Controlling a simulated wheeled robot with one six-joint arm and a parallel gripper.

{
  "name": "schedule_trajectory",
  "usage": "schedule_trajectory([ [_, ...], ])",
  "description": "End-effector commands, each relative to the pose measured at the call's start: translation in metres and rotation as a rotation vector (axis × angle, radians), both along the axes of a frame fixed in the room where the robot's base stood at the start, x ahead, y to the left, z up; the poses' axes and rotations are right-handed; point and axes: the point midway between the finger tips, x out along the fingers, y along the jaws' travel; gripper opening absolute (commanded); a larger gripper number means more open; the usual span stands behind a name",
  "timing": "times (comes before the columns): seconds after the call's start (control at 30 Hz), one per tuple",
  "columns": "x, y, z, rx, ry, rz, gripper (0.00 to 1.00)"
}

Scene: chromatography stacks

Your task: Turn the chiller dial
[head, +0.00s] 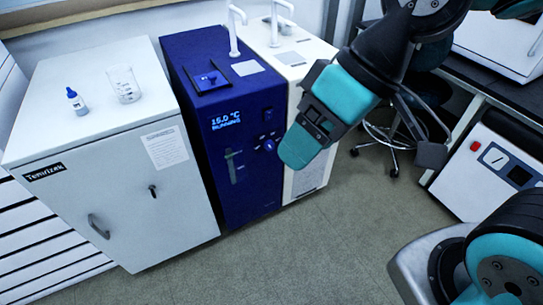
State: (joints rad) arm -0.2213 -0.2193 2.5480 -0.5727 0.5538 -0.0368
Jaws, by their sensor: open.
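The chiller (205,60) is the dark blue cabinet in the middle left, with a lit display (226,120) reading 15.0 °C and a line below like "RUNNING". A small round dial (269,145) with a pale mark sits on its front face, right of and below the display. My gripper (299,149) hangs from the upper right, just right of the dial in the picture. It looks apart from the dial, but the depth between them is hard to judge. It is open and I see nothing held; its fingers are not clearly separated in this view.
A white cabinet (90,135) stands left, with a small bottle (76,100) and a beaker (124,84) on top. A white unit (309,180) stands right of the chiller, partly behind my gripper. The floor in front is clear.

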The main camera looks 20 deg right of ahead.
Motion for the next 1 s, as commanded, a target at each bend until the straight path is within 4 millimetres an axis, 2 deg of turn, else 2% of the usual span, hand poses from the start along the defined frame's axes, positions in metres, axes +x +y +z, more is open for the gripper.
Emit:
schedule_trajectory([
  [0.03, 0.010, 0.007, -0.043, 0.047, -0.012, -0.009, 0.68],
  [0.1, 0.025, 0.018, -0.070, 0.127, -0.043, -0.024, 0.68],
  [0.3, 0.070, 0.041, -0.139, 0.351, -0.134, -0.103, 0.68],
  [0.53, 0.126, 0.046, -0.214, 0.591, -0.244, -0.268, 0.68],
  [0.77, 0.186, 0.021, -0.292, 0.792, -0.362, -0.514, 0.68],
  [0.87, 0.210, 0.001, -0.329, 0.861, -0.414, -0.645, 0.68],
  [1.0, 0.241, -0.035, -0.386, 0.934, -0.486, -0.846, 0.68],
])
